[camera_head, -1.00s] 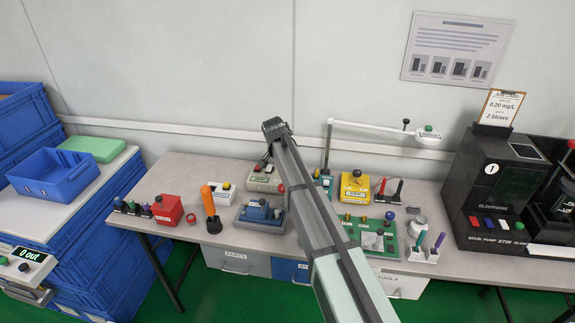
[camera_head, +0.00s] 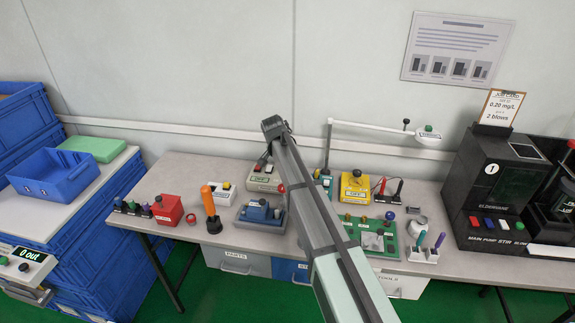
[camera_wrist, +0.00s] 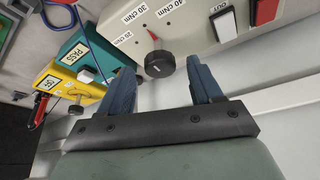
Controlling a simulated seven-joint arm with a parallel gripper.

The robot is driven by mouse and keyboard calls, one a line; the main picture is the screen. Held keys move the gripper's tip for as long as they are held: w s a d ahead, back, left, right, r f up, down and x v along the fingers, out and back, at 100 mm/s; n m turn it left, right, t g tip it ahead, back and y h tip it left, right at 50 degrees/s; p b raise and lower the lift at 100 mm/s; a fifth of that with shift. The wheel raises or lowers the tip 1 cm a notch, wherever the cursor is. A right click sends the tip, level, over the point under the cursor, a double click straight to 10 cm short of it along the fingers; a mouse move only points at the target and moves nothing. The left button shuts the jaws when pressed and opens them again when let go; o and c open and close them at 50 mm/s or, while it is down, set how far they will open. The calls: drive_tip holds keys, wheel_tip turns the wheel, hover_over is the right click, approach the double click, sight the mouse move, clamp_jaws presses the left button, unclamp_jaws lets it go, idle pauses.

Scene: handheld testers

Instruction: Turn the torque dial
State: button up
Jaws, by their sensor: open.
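The torque tester is a cream box (camera_wrist: 190,22) in the wrist view, with a scale reading 20, 30 and 40 cNm; it also stands at the back of the bench in the head view (camera_head: 262,181). Its torque dial (camera_wrist: 159,65) is a round dark knob with a white line, below a red pointer (camera_wrist: 152,35). My gripper (camera_wrist: 162,72) is open, with its blue fingers apart on either side of the dial. I cannot tell whether either finger touches it. In the head view my arm hides part of the bench.
Beside the tester stand a teal box (camera_wrist: 88,52) marked PASS and a yellow box (camera_wrist: 62,84). A white rocker (camera_wrist: 223,24) and red switch (camera_wrist: 266,11) sit right of the dial. A blue device (camera_head: 260,214) and an orange-handled tool (camera_head: 208,200) stand nearby.

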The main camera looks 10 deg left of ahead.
drive_tip(key=v, duration=1.3)
drive_tip(key=shift+s, duration=0.1)
